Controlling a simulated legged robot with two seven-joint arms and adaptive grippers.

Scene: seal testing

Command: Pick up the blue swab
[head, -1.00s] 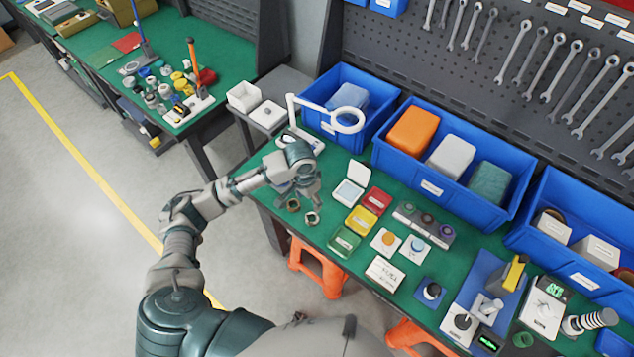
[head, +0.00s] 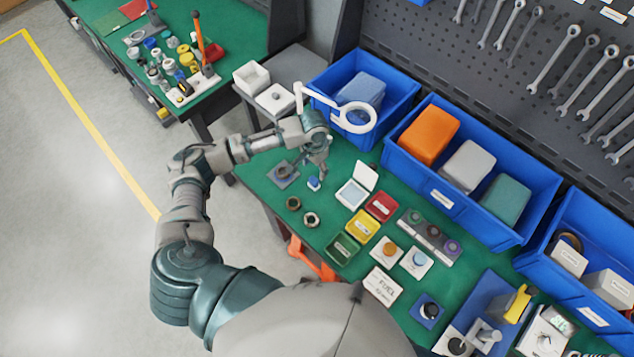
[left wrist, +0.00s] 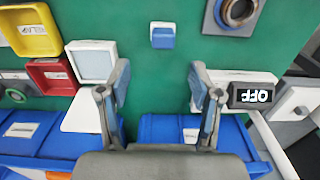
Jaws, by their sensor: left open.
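A small blue piece with a white part (head: 314,183), which I take to be the blue swab, rests on the green bench top. It also shows in the left wrist view (left wrist: 163,37), ahead of and between the fingers at the top of the picture. My left gripper (head: 318,166) is above the bench, just behind the blue piece in the head view. Its fingers (left wrist: 160,68) are spread apart with nothing between them and do not touch the piece. My right gripper is not in view.
A dark square block with a ring (head: 283,172) lies left of the blue piece. Two small rings (head: 302,211) lie in front. A white magnifier lamp (head: 354,116) stands close behind the gripper. A white open box (head: 354,194) and coloured boxes lie right; blue bins (head: 440,198) line the back.

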